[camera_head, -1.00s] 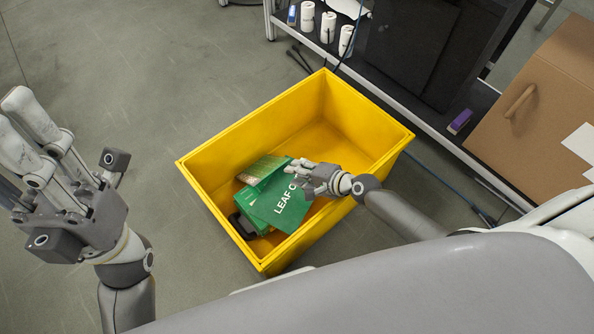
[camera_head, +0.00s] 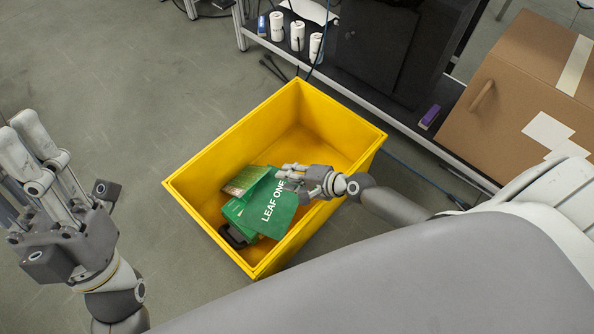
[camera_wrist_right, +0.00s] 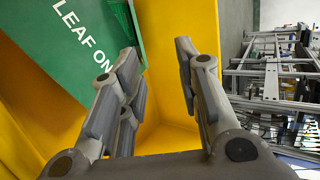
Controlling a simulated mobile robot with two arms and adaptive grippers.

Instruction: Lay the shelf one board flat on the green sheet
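No shelf one board or flat green sheet shows. A green board lettered "LEAF ONE" (camera_head: 268,212) lies tilted in a yellow bin, on other green pieces (camera_head: 232,212). It also shows at the upper left of the right wrist view (camera_wrist_right: 75,60), its lettering cut off. My right gripper (camera_head: 290,176) reaches into the bin over the board's upper right edge. In the wrist view its fingers (camera_wrist_right: 158,60) are apart, with only yellow bin between them; the board is beyond the left finger. My left gripper (camera_head: 30,150) is raised at the left, open and empty, away from the bin.
The yellow bin (camera_head: 215,145) stands on the grey floor, its walls close around my right gripper. A dark block (camera_head: 236,236) lies in its near corner. Floor at left is clear.

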